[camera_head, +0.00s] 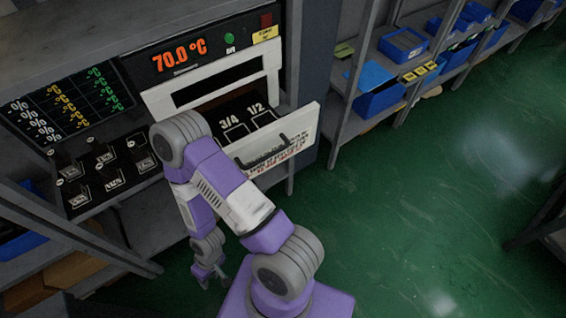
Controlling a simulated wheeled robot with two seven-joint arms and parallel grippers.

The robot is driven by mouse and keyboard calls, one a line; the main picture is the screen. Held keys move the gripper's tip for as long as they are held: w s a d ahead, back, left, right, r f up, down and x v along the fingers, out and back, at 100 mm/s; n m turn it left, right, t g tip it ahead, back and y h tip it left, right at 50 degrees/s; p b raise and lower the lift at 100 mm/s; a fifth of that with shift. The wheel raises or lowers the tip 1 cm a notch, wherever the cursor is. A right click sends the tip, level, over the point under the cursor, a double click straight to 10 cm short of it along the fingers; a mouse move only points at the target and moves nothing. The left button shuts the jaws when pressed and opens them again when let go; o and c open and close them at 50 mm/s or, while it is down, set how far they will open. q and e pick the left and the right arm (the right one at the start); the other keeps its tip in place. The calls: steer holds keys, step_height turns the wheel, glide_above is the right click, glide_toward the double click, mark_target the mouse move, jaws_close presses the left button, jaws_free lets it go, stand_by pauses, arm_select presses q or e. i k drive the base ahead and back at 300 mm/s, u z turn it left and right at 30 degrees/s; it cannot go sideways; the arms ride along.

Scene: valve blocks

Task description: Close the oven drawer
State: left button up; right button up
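The oven (205,85) stands at the upper left with a red 70.0 °C display. Its drawer (303,124) is pulled out. The white front panel carries a dark handle and red lettering, and the inside shows slots marked 3/4 and 1/2. My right arm crosses in front of the drawer's left part and hides some of it. My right gripper (213,279) hangs low, below and left of the drawer front and apart from it. Its small fingers look spread, with nothing between them. My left gripper is not in view.
A black panel of valve blocks (108,172) sits left of the drawer. Shelves with blue bins (381,98) run along the back right. Green floor (420,215) is clear to the right of the drawer. A grey shelf frame (75,240) stands at the lower left.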

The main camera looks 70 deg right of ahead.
mark_target(245, 126)
steer(key=z, duration=3.9)
steer(key=k, duration=0.7)
steer(key=u, duration=1.2)
steer(key=i, duration=0.5)
steer(key=u, duration=0.1)
